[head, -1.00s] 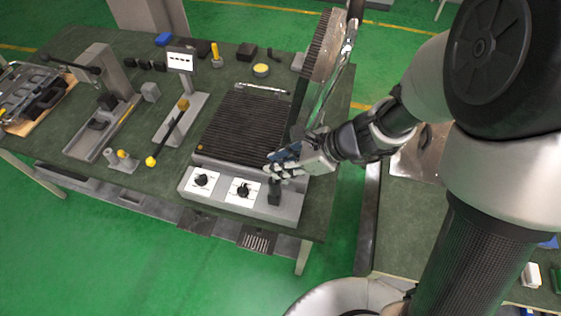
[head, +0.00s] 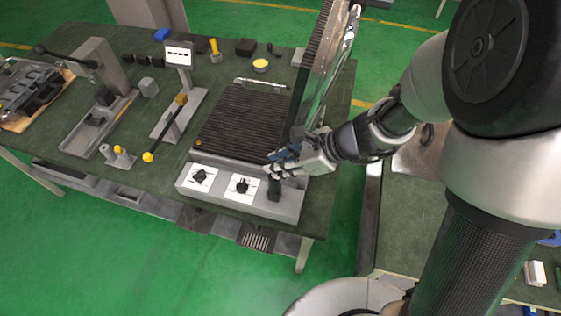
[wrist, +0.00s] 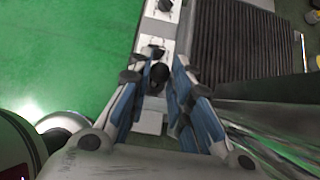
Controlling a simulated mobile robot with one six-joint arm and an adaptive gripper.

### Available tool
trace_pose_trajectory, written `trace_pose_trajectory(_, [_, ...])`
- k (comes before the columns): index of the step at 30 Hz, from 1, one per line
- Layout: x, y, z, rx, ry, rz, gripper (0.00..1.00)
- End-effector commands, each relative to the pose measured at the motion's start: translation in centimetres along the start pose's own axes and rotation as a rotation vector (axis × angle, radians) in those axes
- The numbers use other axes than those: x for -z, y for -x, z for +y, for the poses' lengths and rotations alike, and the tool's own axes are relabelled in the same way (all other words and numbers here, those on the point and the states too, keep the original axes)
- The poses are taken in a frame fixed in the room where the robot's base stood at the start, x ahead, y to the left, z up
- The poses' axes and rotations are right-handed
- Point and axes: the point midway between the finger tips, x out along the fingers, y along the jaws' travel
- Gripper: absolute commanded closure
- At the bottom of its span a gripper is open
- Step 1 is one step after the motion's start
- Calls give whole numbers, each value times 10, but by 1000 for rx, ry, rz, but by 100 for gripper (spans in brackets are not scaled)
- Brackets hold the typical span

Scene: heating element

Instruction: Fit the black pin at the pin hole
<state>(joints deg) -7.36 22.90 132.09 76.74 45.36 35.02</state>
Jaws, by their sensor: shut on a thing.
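The heating element is a grey box with a dark ribbed plate (head: 241,122) on top and two knobs, one of them the right knob (head: 241,186), on its sloped front panel. My gripper (head: 275,171) is at the right end of that panel, shut on the black pin (head: 274,189), which points down at the panel. In the wrist view the black pin (wrist: 159,74) shows between the blue-padded fingers, above the light panel. The pin hole is not visible. I cannot tell whether the pin's lower end touches the panel.
A raised ribbed upper plate (head: 316,38) stands close beside my gripper at the back right. A stand with a yellow-ended black rod (head: 166,126) and a small white sign (head: 179,54) are to the left. Green floor in front is clear.

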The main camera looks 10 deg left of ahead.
Motion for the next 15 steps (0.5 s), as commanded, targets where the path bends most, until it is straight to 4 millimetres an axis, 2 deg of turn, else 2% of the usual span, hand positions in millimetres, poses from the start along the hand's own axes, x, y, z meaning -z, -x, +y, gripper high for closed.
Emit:
trace_pose_trajectory(2, [2, -2, 0, 0, 0, 0, 100])
trace_pose_trajectory(3, [2, -2, 0, 0, 0, 0, 79])
trace_pose_trajectory(13, [2, -2, 0, 0, -1, 2, 57])
trace_pose_trajectory(15, [2, -2, 0, 0, -1, 2, 57])
